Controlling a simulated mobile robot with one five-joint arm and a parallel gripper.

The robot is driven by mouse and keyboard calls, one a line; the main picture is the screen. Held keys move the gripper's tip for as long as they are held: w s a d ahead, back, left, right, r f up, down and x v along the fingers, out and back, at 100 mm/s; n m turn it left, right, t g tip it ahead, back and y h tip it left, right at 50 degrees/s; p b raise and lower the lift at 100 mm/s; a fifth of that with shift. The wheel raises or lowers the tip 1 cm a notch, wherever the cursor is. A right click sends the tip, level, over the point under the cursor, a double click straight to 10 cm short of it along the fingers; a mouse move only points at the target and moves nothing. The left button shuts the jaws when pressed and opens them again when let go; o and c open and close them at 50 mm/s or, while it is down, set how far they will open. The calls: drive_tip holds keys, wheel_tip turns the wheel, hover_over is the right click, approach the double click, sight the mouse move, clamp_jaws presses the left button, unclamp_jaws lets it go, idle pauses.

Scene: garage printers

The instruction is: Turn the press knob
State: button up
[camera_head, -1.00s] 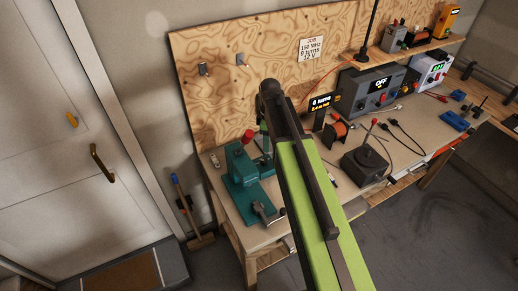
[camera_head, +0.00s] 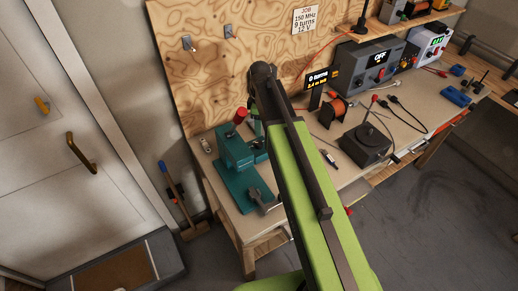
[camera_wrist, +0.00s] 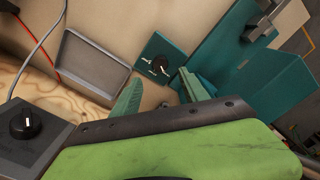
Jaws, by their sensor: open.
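The teal press (camera_head: 235,160) stands at the left end of the workbench in the head view. In the wrist view its body (camera_wrist: 265,85) fills the upper right. Beside it a small teal panel carries a black knob with a white pointer (camera_wrist: 160,66). My gripper (camera_wrist: 160,93) has its two green fingers spread apart and empty, with the knob showing beyond the gap between them. The fingers look apart from the knob. In the head view my gripper (camera_head: 257,122) is over the bench beside the press, and my arm hides part of this area.
In the wrist view a grey tray (camera_wrist: 88,68) lies left of the panel, and a grey box with another black knob (camera_wrist: 25,124) is at the lower left. In the head view a wire spool (camera_head: 328,115) and a dark box (camera_head: 366,146) stand right of my arm.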

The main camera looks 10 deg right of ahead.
sight(260, 143)
wheel_tip(260, 143, down, 10)
drive_tip(key=b, duration=0.8)
drive_tip(key=shift+f+b, duration=0.25)
drive_tip(key=shift+b, duration=0.1)
drive_tip(key=shift+r, duration=0.1)
clamp_jaws()
